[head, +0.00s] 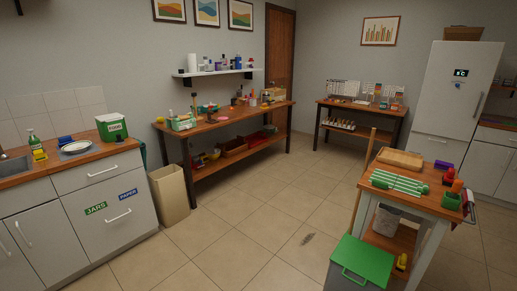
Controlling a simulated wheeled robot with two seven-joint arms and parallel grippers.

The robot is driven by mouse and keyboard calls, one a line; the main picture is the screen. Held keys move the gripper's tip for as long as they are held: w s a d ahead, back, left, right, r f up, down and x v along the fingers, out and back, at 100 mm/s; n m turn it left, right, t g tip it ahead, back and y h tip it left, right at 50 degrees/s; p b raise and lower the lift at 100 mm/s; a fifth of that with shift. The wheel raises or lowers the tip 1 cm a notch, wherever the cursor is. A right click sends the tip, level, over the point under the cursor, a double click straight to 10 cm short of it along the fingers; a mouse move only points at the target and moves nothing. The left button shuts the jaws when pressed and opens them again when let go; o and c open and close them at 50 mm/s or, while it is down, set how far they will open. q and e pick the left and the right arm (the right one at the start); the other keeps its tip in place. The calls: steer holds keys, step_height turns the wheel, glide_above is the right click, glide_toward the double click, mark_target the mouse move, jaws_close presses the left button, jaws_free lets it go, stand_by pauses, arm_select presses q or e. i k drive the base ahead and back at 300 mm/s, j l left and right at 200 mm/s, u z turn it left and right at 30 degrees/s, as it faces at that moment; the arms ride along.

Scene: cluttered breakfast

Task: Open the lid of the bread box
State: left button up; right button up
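No box in the head view can be surely read as the bread box. A green box (112,127) with a white label stands on the left wooden counter; its lettering is too small to read, and its top looks closed. A grey bin with a flat green lid (362,262) stands on the floor at the lower right; its lid is down and has a handle. Neither of my grippers is in view, so nothing is seen held or touched.
A wooden cart (405,182) with green-handled items stands at the right. A beige waste bin (169,194) stands beside the left cabinets. A cluttered workbench (240,115) lines the back wall.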

mark_target(278, 92)
steer(key=i+u, duration=0.1)
steer(key=i, duration=3.8)
steer(key=i+j, duration=0.1)
steer(key=i, duration=1.1)
steer(key=i+j+z, duration=0.1)
steer(key=i, duration=1.15)
steer(key=i+l+u, duration=0.15)
steer(key=u, duration=0.35)
steer(key=i+l+u, duration=0.1)
steer(key=l+u, duration=0.35)
steer(key=i+l+u, duration=0.1)
steer(key=l+u, duration=0.2)
steer(key=u, duration=0.2)
